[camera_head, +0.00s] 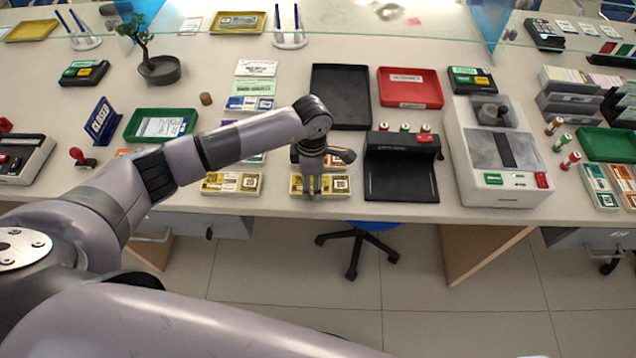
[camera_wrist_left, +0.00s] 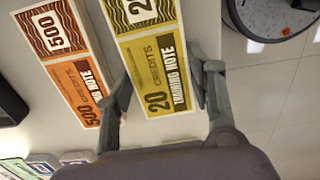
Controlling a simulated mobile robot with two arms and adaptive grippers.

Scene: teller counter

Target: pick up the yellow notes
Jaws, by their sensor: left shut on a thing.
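The yellow notes (camera_head: 340,186), a flat bundle marked 20, lie near the front edge of the counter, left of the black device. My left gripper (camera_head: 312,188) is over them from above and hides their middle. In the left wrist view the yellow notes (camera_wrist_left: 158,66) show between the two fingers of my left gripper (camera_wrist_left: 163,92), one finger along each long side. It is shut on them. I cannot tell any gap between the notes and the counter. My right gripper is not in view.
Orange 500 notes (camera_wrist_left: 72,62) lie beside the yellow ones. Another yellow bundle (camera_head: 231,183) lies to the left. The black device (camera_head: 402,168) stands close on the right, a grey machine (camera_head: 497,150) beyond. A black tray (camera_head: 340,95) and red tray (camera_head: 410,88) lie behind.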

